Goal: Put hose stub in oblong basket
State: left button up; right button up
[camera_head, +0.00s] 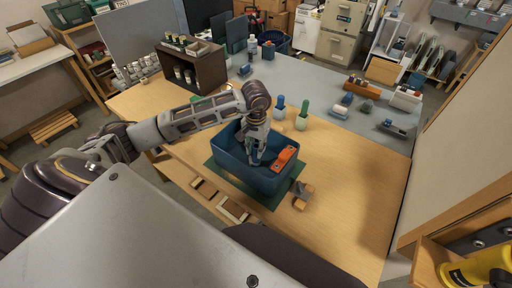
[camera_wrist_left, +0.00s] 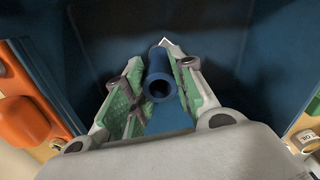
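The hose stub (camera_wrist_left: 160,80) is a short dark blue tube with its open end facing the left wrist camera. My left gripper (camera_wrist_left: 160,72) has its green-padded fingers on both sides of the stub and looks closed on it. In the head view my left gripper (camera_head: 257,160) reaches down inside the oblong basket (camera_head: 236,170), a deep blue bin on a green mat. The stub is hard to make out there. Dark blue basket walls surround the fingers in the wrist view. My right gripper is not in view.
An orange part (camera_head: 286,157) sits at the basket's right side. A small grey and orange piece (camera_head: 302,195) lies right of the basket, and wooden frames (camera_head: 232,211) lie in front. Blue and green bottles (camera_head: 302,114) stand behind. The table's right side is clear.

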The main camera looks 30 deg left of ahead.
pick_arm(q)
jog(key=o, duration=0.5)
jog(key=shift+c, duration=0.2)
jog(key=shift+r, duration=0.1)
jog(key=shift+r+p, duration=0.1)
jog(key=shift+p, duration=0.2)
jog(key=shift+r, duration=0.65)
notch_tip(320, 180, up, 9)
jog(key=shift+r+b, duration=0.1)
jog(key=shift+b, duration=1.05)
jog(key=shift+r, duration=0.7)
